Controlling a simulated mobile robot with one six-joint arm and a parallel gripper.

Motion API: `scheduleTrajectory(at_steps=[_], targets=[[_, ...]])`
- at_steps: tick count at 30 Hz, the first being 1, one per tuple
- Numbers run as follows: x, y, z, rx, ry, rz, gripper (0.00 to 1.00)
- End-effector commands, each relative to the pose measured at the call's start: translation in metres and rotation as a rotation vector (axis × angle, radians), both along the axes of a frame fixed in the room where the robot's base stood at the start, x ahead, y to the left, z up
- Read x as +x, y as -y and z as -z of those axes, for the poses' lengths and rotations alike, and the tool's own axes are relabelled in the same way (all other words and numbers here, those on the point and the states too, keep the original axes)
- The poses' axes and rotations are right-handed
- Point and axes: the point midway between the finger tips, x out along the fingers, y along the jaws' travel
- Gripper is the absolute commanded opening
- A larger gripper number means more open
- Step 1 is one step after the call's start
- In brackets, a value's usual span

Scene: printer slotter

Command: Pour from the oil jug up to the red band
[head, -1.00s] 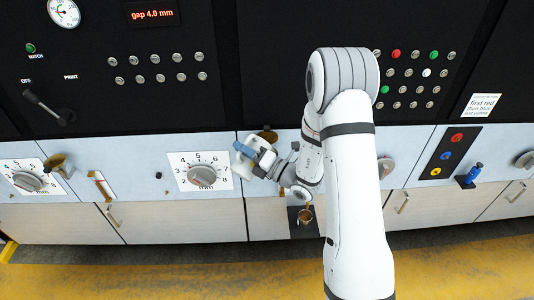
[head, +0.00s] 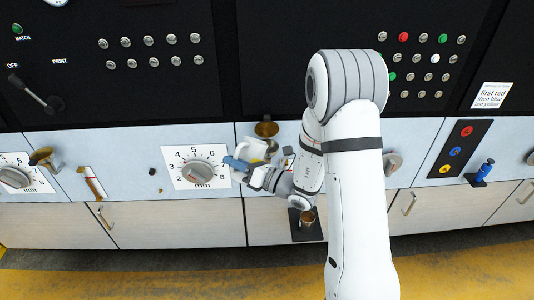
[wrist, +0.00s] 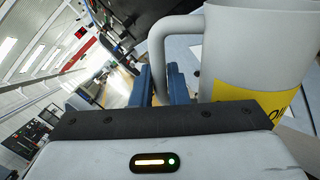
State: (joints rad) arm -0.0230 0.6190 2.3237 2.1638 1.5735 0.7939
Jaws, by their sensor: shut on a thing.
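The oil jug (head: 255,149) is white and my gripper (head: 236,163) holds it in front of the blue-grey panel. In the wrist view the jug (wrist: 255,50) fills the right side, with part of a yellow label showing. Its handle (wrist: 158,50) lies between the blue fingers of my gripper (wrist: 165,85), which is shut on it. A brass cup (head: 266,128) is on the panel just above the jug. A second brass cup (head: 307,216) stands below on a small dark shelf. I cannot make out a red band or the oil level.
A dial (head: 200,172) with a numbered mm scale is left of the jug. A lever handle (head: 93,184) is farther left. A black button plate (head: 460,148) and a blue-topped device (head: 484,172) are at the right. Cabinet doors are below.

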Motion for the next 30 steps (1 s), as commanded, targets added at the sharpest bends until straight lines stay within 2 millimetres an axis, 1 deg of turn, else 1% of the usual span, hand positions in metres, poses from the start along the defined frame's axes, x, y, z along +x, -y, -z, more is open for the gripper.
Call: scheduleTrajectory(at_steps=[5, 18, 30], targets=[[-0.004, -0.004, 0.009, -0.028, 0.034, -0.001, 0.0], [-0.023, -0.021, 0.049, -0.192, 0.218, 0.001, 0.0], [-0.034, -0.031, 0.081, -0.343, 0.392, 0.003, 0.0]])
